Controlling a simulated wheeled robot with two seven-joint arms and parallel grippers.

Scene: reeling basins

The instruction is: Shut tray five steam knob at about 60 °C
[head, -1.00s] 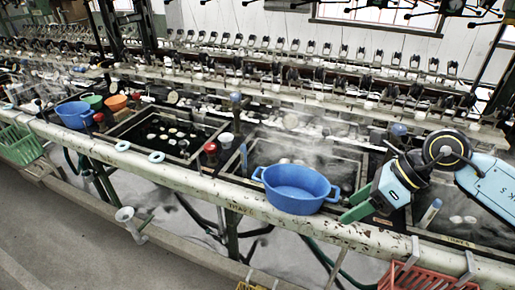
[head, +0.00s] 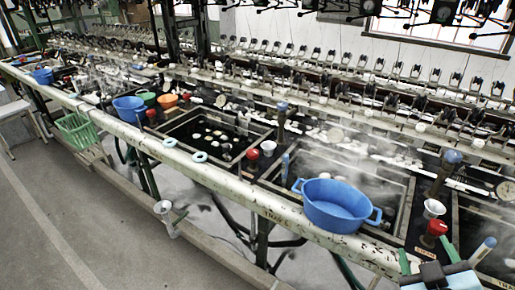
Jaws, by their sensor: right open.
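A red steam knob (head: 437,228) stands on the ledge at the lower right, beside a small white cup (head: 433,209). A second red knob (head: 268,148) is near the middle, left of the blue tub. Which knob belongs to tray five I cannot tell, as the rail lettering is too small. A round dial (head: 506,190) is cut by the right edge; its reading is illegible. My right gripper (head: 428,257) is at the bottom right, open and empty, its green fingers just below and in front of the nearer red knob. My left gripper is out of view.
A blue two-handled tub (head: 338,205) sits by the rail, left of the gripper. Steam drifts over the dark basins (head: 375,185). The pale front rail (head: 225,183) runs along the floor side.

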